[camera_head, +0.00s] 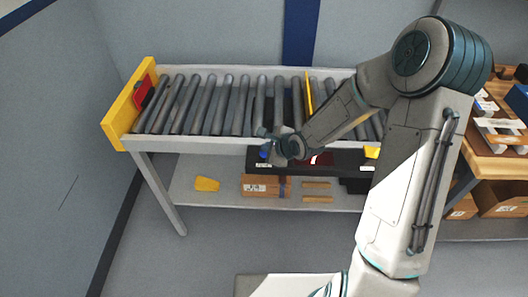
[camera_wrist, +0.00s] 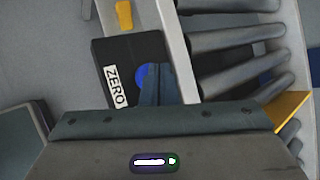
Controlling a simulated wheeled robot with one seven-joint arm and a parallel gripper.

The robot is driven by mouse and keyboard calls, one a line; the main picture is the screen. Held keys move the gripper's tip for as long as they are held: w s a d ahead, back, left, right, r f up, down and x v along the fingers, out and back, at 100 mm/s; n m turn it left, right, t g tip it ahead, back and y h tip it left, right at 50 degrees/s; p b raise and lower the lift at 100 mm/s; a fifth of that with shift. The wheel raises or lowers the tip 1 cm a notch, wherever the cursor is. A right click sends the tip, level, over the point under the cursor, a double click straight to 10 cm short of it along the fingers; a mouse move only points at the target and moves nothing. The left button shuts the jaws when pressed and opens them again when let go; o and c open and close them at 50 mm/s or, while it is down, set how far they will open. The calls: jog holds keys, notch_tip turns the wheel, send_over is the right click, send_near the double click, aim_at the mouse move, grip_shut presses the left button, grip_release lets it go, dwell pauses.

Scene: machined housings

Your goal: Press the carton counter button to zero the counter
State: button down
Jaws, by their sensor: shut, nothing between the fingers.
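The carton counter is a long black box (camera_head: 350,165) on the front of the conveyor, with a dark red display (camera_head: 320,158) partly behind my arm. Its blue button (camera_head: 263,154) is at the box's left end. In the wrist view the blue button (camera_wrist: 139,77) shows beside a white label reading ZERO (camera_wrist: 115,87). My gripper (camera_head: 266,146) is shut and empty, close to the button. In the wrist view the closed fingers (camera_wrist: 155,72) overlap the button's right part and hide it. I cannot tell whether they touch it.
A roller conveyor (camera_head: 215,105) with a yellow end plate (camera_head: 122,118) stands behind the counter. The lower shelf (camera_head: 222,200) holds a yellow piece (camera_head: 206,184) and a brown carton (camera_head: 258,186). A wooden bench (camera_head: 490,165) with parts stands at right.

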jog(key=shift+f, duration=0.3)
jog(key=shift+r, duration=0.15)
dwell(0.4)
jog(key=shift+r+p, duration=0.75)
jog(key=shift+p, duration=0.1)
notch_tip(320, 180, up, 5)
jog(key=p, duration=0.5)
jog(key=shift+r, duration=0.1)
dwell(0.4)
